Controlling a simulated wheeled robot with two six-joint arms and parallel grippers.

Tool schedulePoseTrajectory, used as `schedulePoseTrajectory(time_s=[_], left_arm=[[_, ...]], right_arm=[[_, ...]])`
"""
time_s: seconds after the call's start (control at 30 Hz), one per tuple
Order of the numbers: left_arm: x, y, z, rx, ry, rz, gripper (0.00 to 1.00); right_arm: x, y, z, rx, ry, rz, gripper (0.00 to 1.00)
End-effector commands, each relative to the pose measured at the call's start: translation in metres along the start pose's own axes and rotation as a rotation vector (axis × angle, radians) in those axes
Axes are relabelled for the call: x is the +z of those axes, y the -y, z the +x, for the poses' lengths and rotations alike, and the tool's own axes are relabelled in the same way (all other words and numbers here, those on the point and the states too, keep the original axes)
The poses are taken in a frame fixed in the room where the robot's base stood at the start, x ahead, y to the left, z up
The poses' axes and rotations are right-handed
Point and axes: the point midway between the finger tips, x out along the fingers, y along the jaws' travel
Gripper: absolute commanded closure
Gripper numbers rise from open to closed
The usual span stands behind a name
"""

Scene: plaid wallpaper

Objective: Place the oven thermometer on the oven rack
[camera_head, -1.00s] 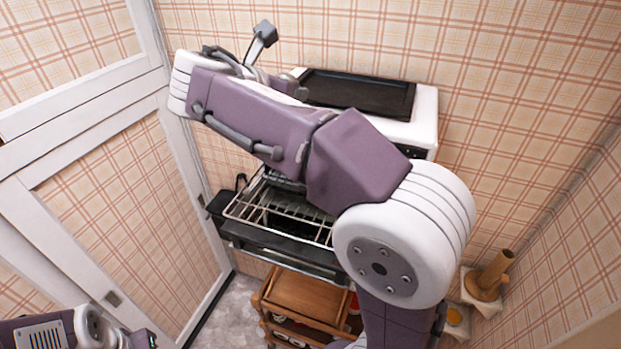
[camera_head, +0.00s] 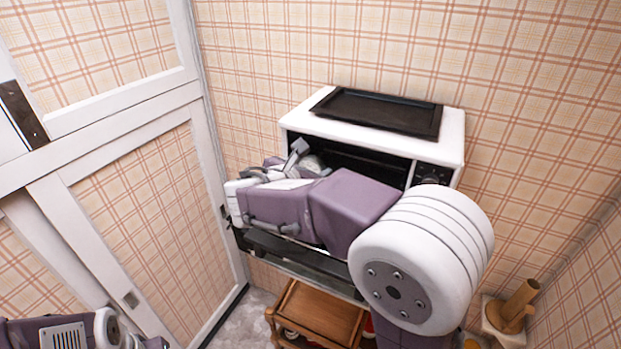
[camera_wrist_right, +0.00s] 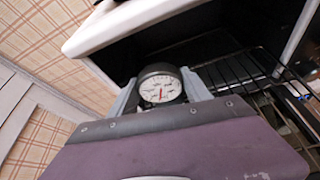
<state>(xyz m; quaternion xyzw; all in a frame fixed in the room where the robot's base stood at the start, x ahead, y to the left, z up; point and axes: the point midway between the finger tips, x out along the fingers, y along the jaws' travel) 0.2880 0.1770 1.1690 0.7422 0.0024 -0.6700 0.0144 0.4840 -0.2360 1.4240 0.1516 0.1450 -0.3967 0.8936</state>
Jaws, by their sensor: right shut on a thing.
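The oven thermometer (camera_wrist_right: 160,88), a round white dial with a dark rim and a red needle, is held between the grey fingers of my right gripper (camera_wrist_right: 160,90) in the right wrist view. In the head view my right gripper (camera_head: 300,158) is at the open front of the white oven (camera_head: 452,138), partly hidden by my own arm. The wire oven rack (camera_wrist_right: 240,70) shows right of the thermometer in the right wrist view. In the head view my arm covers most of the rack. My left gripper is out of view; only part of that arm shows at the lower left.
A dark tray (camera_head: 375,112) lies on top of the oven. The lowered oven door (camera_head: 300,262) sticks out in front. A wooden cart (camera_head: 320,312) stands below. A panelled white door (camera_head: 150,200) is at the left, and a wooden peg-like item (camera_head: 518,300) at the lower right.

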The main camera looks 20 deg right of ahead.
Motion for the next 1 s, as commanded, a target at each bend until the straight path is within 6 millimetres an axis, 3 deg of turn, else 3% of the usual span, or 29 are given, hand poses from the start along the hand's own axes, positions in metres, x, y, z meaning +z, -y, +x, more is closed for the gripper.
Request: schedulePoseTrajectory(time_s=[0.17,0.47,0.5,0.57,0.87,1.0], left_arm=[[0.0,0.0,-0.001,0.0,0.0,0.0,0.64],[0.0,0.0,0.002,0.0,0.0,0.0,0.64],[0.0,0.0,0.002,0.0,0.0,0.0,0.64],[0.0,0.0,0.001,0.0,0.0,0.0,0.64],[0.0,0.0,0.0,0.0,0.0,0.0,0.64],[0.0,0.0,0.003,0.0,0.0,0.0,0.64]], right_arm=[[-0.024,0.004,0.01,-0.001,-0.001,-0.004,0.84],[-0.027,0.005,0.011,0.0,0.0,-0.001,0.84],[-0.027,0.005,0.011,0.0,0.0,-0.001,0.38],[-0.027,0.005,0.011,0.0,0.0,-0.001,0.21],[-0.025,0.004,0.01,0.0,0.0,-0.001,0.21],[-0.026,0.003,-0.001,0.004,0.001,0.002,0.21]])
